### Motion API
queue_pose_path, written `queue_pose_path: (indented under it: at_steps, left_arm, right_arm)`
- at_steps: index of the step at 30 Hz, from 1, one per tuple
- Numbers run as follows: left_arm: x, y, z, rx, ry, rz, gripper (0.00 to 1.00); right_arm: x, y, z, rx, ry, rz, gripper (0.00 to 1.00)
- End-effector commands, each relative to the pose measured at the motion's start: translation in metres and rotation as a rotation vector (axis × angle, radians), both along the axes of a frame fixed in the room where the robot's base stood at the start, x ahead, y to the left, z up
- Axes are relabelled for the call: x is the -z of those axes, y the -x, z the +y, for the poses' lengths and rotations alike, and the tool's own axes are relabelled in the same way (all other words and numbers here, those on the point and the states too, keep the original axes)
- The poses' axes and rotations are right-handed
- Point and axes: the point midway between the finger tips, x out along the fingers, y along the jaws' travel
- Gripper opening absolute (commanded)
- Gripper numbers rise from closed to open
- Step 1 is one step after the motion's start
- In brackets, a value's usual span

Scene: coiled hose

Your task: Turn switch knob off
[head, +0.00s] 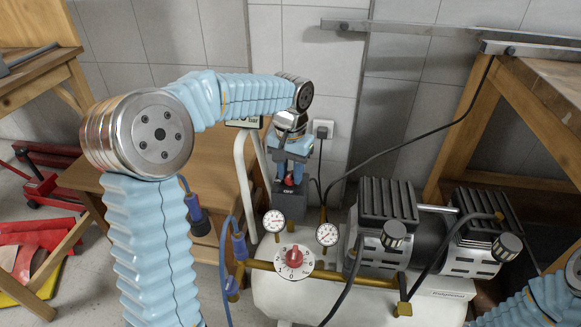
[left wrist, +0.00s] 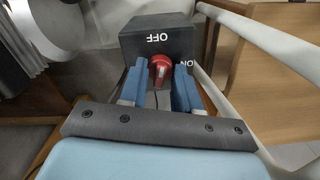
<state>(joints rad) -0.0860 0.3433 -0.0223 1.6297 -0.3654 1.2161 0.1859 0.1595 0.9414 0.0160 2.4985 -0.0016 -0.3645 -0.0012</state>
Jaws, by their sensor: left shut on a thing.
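The red switch knob (left wrist: 160,68) sits on the front of a dark switch box (left wrist: 150,35) in the left wrist view. The box has an "OFF" label above the knob and an "ON" label to its right, both upside down in this view. My left gripper (left wrist: 160,88) has its two blue fingers on either side of the knob and is shut on it. In the head view the left gripper (head: 291,168) reaches down to the switch box (head: 290,202), and the knob (head: 289,181) shows only partly between the fingers. My right gripper is out of view.
The white compressor tank (head: 330,297) carries two gauges (head: 274,221), a red regulator dial (head: 294,257) and dark motor heads (head: 388,202) close to the right. A white handle tube (head: 243,185) stands left of the switch box. A black cable runs up the wall behind.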

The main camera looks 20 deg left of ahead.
Motion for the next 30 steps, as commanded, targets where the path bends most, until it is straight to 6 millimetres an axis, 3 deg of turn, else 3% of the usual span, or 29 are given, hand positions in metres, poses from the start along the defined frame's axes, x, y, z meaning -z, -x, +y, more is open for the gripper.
queue_pose_path:
  at_steps: [12,30]
  left_arm:
    - [-0.0013,-0.001,-0.0001,-0.234,0.0,-0.004,0.01]
    - [-0.0009,-0.0011,0.0001,-0.286,0.001,-0.005,0.01]
  right_arm:
    - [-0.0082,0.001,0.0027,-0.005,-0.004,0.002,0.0]
    - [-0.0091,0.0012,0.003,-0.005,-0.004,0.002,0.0]
